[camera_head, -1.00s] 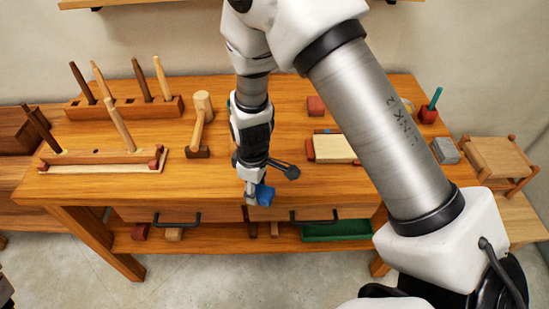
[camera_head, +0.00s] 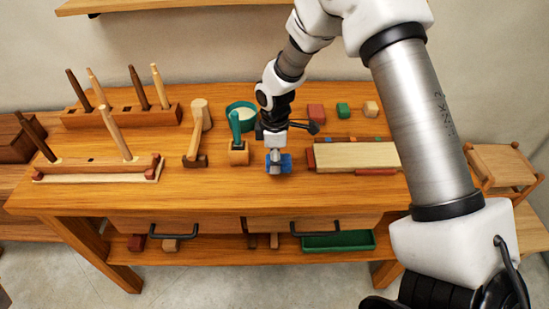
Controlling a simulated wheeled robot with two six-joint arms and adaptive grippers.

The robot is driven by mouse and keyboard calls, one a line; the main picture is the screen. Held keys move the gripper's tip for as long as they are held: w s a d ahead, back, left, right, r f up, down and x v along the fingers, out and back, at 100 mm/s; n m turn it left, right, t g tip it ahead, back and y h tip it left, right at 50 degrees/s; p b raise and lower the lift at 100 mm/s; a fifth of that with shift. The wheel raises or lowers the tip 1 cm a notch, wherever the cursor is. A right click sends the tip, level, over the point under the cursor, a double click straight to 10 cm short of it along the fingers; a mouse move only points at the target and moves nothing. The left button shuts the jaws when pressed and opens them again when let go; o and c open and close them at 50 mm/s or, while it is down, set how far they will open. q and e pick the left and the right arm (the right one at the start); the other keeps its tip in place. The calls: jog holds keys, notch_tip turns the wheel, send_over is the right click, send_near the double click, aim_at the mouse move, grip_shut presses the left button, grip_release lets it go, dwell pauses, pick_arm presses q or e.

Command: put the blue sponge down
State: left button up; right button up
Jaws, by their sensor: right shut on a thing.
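The blue sponge (camera_head: 285,164) is between the fingers of my right gripper (camera_head: 275,163), which is shut on it. The sponge is over the middle of the wooden bench top (camera_head: 220,190), right of a small wooden block holder (camera_head: 239,154) with a green handle in it. The gripper points down, and the sponge is at or just above the bench surface; I cannot tell whether it touches. The fingers hide part of the sponge. My left gripper is not in view.
A pale board with coloured blocks (camera_head: 355,155) lies close to the right of the sponge. A mallet (camera_head: 198,128) and peg racks (camera_head: 98,168) are on the left. The bench top in front of the sponge is clear.

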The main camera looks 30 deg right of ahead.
jog(key=shift+w+d, duration=0.4)
jog(key=shift+w, duration=0.3)
jog(key=shift+w+d+f, duration=0.1)
jog(key=shift+w+f, duration=0.1)
jog(key=shift+f, duration=0.05)
notch_tip(320, 180, down, 3)
jog(key=shift+r+p, duration=0.2)
jog(key=shift+p, duration=0.5)
jog(key=shift+f, duration=0.3)
jog(key=shift+f, duration=0.1)
jog(key=o, duration=0.9)
jog(key=shift+o, duration=0.2)
